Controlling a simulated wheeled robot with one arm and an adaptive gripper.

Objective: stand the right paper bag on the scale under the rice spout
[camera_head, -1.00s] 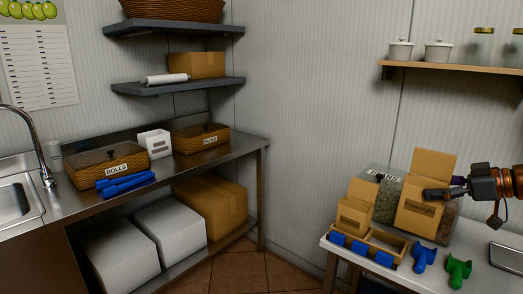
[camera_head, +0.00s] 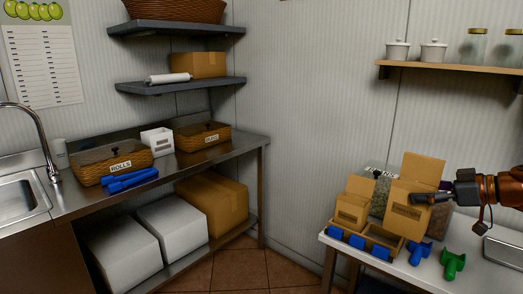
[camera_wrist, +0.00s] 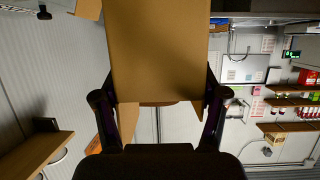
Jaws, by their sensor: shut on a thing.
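My gripper (camera_head: 418,198) is shut on a brown paper bag (camera_head: 423,170) with a label on its front. In the head view the bag is upright, over the right part of a wooden tray (camera_head: 397,256). Whether its base touches the tray I cannot tell. In the wrist view the bag (camera_wrist: 160,50) fills the space between both fingers. Another brown paper bag (camera_head: 352,210) stands in the tray's left part. I cannot make out a scale or a rice spout in either view.
A bean bin (camera_head: 381,190) stands behind the bags. A blue scoop (camera_head: 419,254), a green scoop (camera_head: 452,264) and a metal tray (camera_head: 503,252) lie to the right on the white table. A shelf (camera_head: 450,68) with pots and jars hangs above. The left counter (camera_head: 200,161) is apart.

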